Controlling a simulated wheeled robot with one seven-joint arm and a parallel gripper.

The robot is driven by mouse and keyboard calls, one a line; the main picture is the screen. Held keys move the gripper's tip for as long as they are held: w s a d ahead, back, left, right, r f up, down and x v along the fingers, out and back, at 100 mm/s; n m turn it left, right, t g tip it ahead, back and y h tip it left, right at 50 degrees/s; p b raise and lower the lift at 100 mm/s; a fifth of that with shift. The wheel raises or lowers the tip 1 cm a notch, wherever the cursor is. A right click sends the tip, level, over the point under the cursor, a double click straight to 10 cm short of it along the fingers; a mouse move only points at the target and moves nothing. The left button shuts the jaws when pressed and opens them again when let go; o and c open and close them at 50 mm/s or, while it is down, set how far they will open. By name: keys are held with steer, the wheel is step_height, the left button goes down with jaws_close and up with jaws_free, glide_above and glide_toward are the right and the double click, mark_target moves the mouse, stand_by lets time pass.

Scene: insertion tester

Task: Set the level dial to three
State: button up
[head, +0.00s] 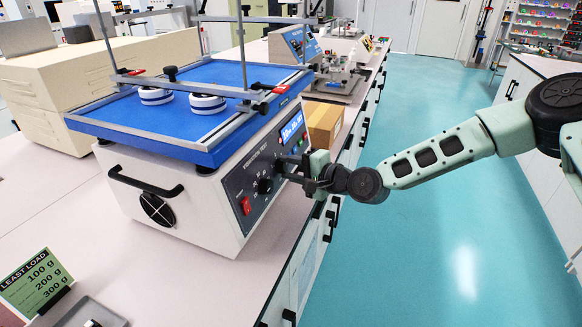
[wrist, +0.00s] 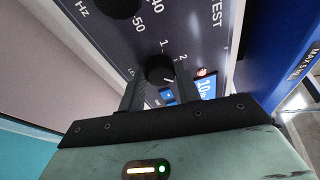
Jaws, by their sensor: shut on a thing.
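The level dial (wrist: 159,66) is a small black knob on the dark front panel, with the marks 1 and 2 beside it in the wrist view. A short white line shows on the knob, but I cannot tell exactly which mark it points to. My gripper (wrist: 158,85) has a finger on each side of the knob and is shut on it. In the head view my gripper (head: 284,170) reaches the tester's (head: 200,215) front panel from the right. The dial is hidden there behind the fingers.
A larger black Hz knob (head: 265,186) and a red switch (head: 246,206) sit near my gripper on the panel. A lit blue display (head: 291,127) is above. A cardboard box (head: 324,125) stands just behind. The aisle floor (head: 440,230) is clear.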

steer(key=shift+m+h, duration=0.3)
steer(key=shift+m, duration=0.8)
steer(key=o, duration=1)
steer(key=b+v, duration=0.1)
steer(key=v, duration=1.6)
steer(key=shift+d+r+b, duration=0.25)
steer(key=shift+b, duration=0.1)
